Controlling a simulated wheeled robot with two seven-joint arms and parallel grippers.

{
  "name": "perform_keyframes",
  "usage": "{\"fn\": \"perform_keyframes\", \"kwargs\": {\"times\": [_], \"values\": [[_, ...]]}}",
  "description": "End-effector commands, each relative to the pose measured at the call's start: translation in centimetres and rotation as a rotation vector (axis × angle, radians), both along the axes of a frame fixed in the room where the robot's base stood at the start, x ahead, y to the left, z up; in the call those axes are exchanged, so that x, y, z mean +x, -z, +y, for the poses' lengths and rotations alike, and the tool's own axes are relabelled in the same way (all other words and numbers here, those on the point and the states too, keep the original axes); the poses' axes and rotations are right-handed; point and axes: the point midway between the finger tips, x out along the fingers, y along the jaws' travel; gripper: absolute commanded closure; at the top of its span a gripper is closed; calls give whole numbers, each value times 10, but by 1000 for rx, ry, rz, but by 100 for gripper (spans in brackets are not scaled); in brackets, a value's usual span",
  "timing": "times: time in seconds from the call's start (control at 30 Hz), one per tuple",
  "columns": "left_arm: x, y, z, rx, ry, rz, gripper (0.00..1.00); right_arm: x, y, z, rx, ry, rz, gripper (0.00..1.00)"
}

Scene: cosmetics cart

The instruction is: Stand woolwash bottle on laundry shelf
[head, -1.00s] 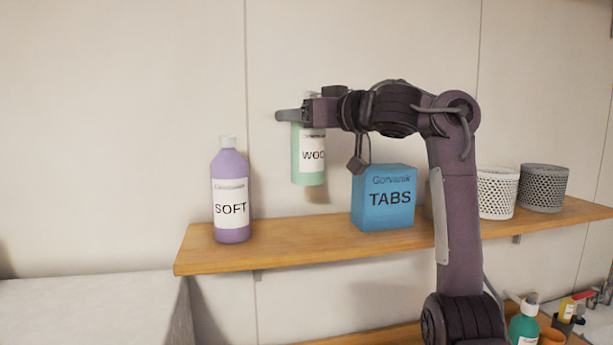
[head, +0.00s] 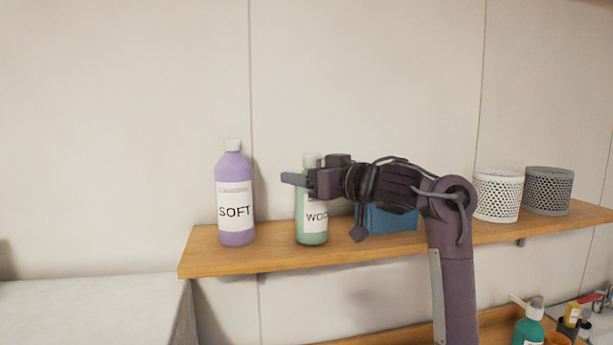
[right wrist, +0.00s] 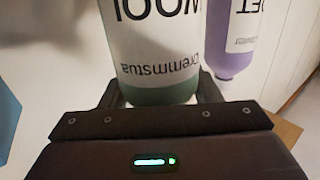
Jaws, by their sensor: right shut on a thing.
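The woolwash bottle (head: 312,231) is green with a white label reading "WOO" and a pale cap. It is upright between the purple SOFT bottle and the blue TABS box, with its base at the shelf's surface; I cannot tell whether it bears its full weight there. My right gripper (head: 296,180) is shut on its upper part. In the right wrist view the woolwash bottle (right wrist: 155,60) sits between the fingers, label upside down. The wooden laundry shelf (head: 215,264) runs along the wall. My left gripper is not in view.
The purple SOFT bottle (head: 236,190) stands to the left; it also shows in the right wrist view (right wrist: 228,60). The blue TABS box (head: 390,221) is partly hidden by my right arm. White (head: 497,196) and grey (head: 548,191) baskets stand further right. Bottles stand on a lower surface.

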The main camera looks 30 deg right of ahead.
Motion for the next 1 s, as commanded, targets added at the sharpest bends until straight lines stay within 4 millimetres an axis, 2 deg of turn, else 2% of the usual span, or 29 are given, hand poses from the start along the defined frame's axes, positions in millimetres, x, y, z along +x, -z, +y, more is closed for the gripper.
{"fn": "perform_keyframes", "kwargs": {"times": [0.13,0.17,0.3,0.67,0.77,1.0], "values": [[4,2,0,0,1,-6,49,0,3,0,0,0,-1,99],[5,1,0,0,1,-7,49,0,3,0,0,0,1,41],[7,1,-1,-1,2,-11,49,0,3,0,0,0,1,22],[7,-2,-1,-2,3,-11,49,0,-3,0,0,0,-1,21],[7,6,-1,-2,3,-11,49,-11,0,-5,-2,2,-5,21],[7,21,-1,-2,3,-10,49,-57,-1,-23,-7,9,-2,21]]}}
